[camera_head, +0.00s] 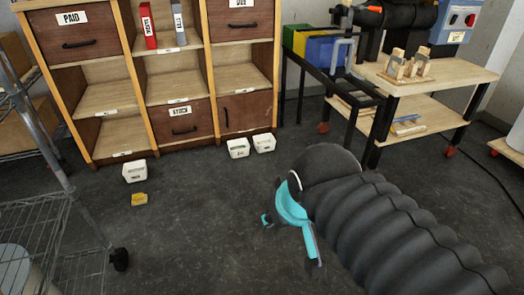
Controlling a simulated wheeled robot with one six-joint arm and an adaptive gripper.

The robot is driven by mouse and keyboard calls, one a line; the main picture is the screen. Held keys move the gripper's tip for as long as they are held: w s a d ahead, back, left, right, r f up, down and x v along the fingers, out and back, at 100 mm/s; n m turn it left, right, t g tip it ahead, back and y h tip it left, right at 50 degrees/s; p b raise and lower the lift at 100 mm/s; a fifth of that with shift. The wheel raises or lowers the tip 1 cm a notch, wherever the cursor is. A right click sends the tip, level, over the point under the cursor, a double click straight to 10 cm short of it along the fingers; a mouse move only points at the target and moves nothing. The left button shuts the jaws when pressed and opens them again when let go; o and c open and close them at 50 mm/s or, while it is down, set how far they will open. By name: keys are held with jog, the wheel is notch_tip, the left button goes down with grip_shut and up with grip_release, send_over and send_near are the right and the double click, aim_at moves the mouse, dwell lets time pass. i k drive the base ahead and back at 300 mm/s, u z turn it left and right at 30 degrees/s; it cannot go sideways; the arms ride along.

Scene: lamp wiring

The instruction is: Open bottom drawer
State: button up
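A wooden shelf cabinet (137,112) stands at the back left. A low brown drawer (187,126) labelled "STOCK" sits in its middle column. It looks closed flush, with a dark horizontal handle (184,131) on its front. To its right is a brown panel (247,112) with a small dark handle at its left edge; it also looks closed. My gripper (291,241), cyan at the end of my black ribbed arm, is over the floor, in front and to the right of the cabinet. Its fingers are spread apart with nothing seen between them, well clear of the drawer.
White bins (238,148) and (264,142) stand on the floor below the right panel. Another white bin (135,171) and a yellow block (139,199) lie further left. A wire rack (50,230) stands at left, a wooden workbench (430,78) at right. The middle floor is clear.

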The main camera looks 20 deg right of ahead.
aim_at(192, 119)
jog(key=u, duration=0.6)
jog(key=i, duration=1.7)
jog(key=z, duration=0.6)
